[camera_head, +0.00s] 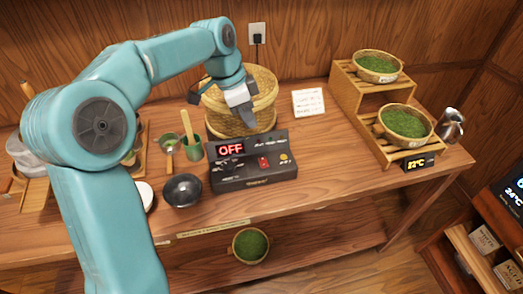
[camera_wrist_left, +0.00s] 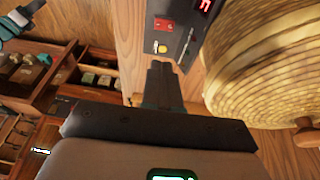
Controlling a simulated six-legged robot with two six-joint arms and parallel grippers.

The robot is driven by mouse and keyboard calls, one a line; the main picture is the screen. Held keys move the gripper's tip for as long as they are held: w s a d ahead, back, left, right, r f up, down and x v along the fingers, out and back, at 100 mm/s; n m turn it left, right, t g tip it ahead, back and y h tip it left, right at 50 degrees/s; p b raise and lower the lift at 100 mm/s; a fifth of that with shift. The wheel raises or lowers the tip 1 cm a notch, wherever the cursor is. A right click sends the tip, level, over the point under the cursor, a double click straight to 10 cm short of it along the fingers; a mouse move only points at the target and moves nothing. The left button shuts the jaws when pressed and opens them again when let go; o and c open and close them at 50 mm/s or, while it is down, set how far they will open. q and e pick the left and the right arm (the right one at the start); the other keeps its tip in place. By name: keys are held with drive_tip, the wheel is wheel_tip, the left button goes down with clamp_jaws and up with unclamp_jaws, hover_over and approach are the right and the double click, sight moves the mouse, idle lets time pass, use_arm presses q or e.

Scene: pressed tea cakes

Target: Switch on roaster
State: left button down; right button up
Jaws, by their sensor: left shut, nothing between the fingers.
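The roaster's dark control box (camera_head: 252,162) stands on the wooden table; its display (camera_head: 231,149) reads OFF in red. It has a red switch (camera_head: 264,162) and a small orange-yellow knob on its front panel. A round woven basket (camera_head: 262,88) stands just behind it. My left gripper (camera_head: 246,118) is shut and empty, above the box's back edge and in front of the basket. In the left wrist view, its closed fingers (camera_wrist_left: 163,75) are near the box's panel, with the red switch (camera_wrist_left: 164,25) beyond them. A teal part of my other arm shows at the top left there, its jaws unclear.
A black bowl (camera_head: 182,190), a green cup (camera_head: 191,148) and a white lid stand left of the box. A white card (camera_head: 308,102) stands behind it to the right. A wooden stand (camera_head: 350,92) with two baskets of green leaves is at the right. The table between is clear.

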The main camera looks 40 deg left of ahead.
use_arm(q)
hover_over(266, 165)
drive_tip(key=a, duration=0.1)
drive_tip(key=f, duration=1.2)
drive_tip(key=shift+s+f+p, duration=0.15)
drive_tip(key=shift+s+p, duration=0.1)
drive_tip(key=shift+p, duration=0.1)
drive_tip(key=shift+s+f, duration=0.1)
drive_tip(key=shift+f, duration=0.55)
